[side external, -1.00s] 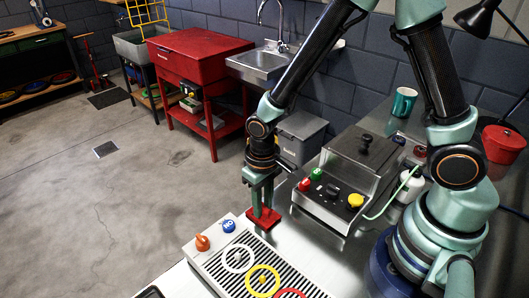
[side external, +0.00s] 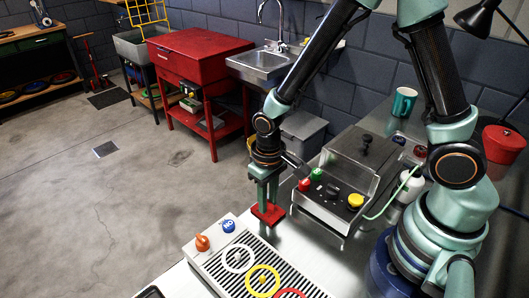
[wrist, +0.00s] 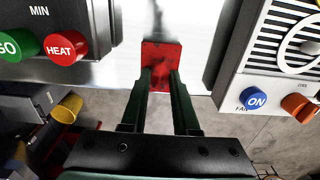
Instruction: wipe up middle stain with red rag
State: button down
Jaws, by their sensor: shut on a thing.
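The red rag (side external: 268,215) is a small flat red piece under my gripper (side external: 267,204) in the side view, at the bench edge between the two panels. In the wrist view my gripper (wrist: 160,76) has its two dark fingers on the rag (wrist: 162,57), which lies flat over the pale bench top. A dark greyish smear (wrist: 157,18) shows on the bench just beyond the rag and seems to run up to it. I cannot tell whether it is the middle stain or a reflection. No stain is clear in the side view.
A metal box with red, green and yellow buttons (side external: 333,193) stands right of the rag. A slatted panel (side external: 207,262) with orange and blue knobs and coloured rings lies in front. A teal mug (side external: 404,102) and a red pot (side external: 503,148) stand farther back.

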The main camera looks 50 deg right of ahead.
jog(key=shift+d, duration=0.25)
jog(key=shift+a, duration=0.15)
jog(key=shift+a, duration=1.3)
jog(key=shift+d, duration=0.15)
jog(key=shift+d, duration=1.3)
jog(key=shift+a, duration=0.15)
jog(key=shift+a, duration=1.3)
jog(key=shift+d, duration=0.1)
